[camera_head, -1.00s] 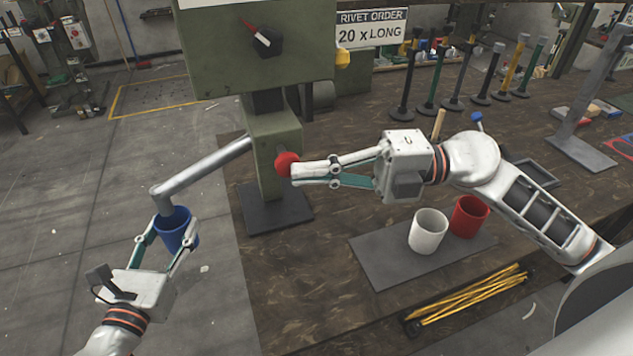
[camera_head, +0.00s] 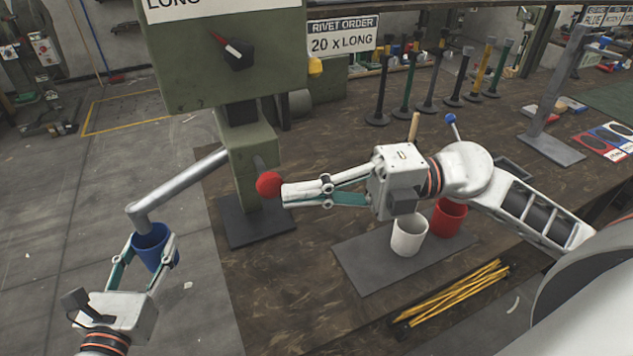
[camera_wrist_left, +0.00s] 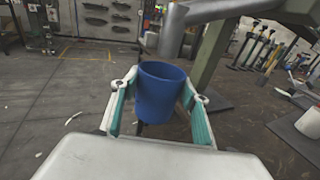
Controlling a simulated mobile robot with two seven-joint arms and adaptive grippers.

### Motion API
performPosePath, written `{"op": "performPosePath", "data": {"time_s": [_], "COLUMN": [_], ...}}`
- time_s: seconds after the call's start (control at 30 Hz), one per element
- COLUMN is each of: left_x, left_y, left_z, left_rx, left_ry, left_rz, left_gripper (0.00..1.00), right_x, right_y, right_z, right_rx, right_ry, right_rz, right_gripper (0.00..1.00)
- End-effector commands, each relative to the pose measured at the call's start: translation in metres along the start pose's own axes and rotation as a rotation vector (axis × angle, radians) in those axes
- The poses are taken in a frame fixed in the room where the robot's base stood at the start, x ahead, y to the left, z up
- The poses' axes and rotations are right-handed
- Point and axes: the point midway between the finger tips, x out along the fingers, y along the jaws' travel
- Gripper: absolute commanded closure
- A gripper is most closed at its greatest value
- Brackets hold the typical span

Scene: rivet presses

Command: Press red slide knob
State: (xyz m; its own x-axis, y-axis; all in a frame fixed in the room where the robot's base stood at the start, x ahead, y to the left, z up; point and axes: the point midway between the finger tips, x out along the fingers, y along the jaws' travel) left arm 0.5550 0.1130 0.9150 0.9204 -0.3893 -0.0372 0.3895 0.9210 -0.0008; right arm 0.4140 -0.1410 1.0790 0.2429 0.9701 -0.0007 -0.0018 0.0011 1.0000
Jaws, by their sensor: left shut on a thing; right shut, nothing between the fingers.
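The red slide knob (camera_head: 269,184) sticks out from the side of the green rivet press (camera_head: 245,150). My right gripper (camera_head: 284,194) is shut and empty, with its fingertips right at the knob's right side; they look to be touching it. My left gripper (camera_head: 148,254) is shut on a blue cup (camera_head: 153,246), which it holds upright under the open end of the press's grey chute pipe (camera_head: 180,188). In the left wrist view the blue cup (camera_wrist_left: 158,95) sits between the two fingers, below the pipe end.
A white cup (camera_head: 408,236) and a red cup (camera_head: 449,218) stand on a dark mat (camera_head: 365,265). Yellow rods (camera_head: 455,292) lie at the bench front. Several upright tools stand behind, near a rivet order sign (camera_head: 342,36).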

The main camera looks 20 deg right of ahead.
Motion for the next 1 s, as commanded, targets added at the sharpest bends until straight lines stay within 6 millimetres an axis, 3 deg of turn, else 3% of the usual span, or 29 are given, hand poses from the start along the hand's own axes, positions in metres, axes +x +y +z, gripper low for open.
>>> {"op": "performPosePath", "data": {"time_s": [0.3, 0.6, 1.0], "left_x": [0.0, 0.0, 0.0], "left_y": [0.0, 0.0, 0.0], "left_z": [0.0, 0.0, 0.0], "left_rx": [0.0, 0.0, 0.0], "left_ry": [0.0, 0.0, 0.0], "left_rz": [0.0, 0.0, 0.0], "left_gripper": [0.77, 0.77, 0.77], "right_x": [-0.048, -0.082, -0.09], "right_y": [-0.002, -0.001, 0.0], "right_z": [0.0, 0.0, -0.001], "right_rx": [0.006, 0.005, 0.002], "right_ry": [0.0, 0.001, 0.004], "right_rz": [-0.002, 0.0, 0.0], "right_gripper": [1.0, 1.0, 1.0]}}
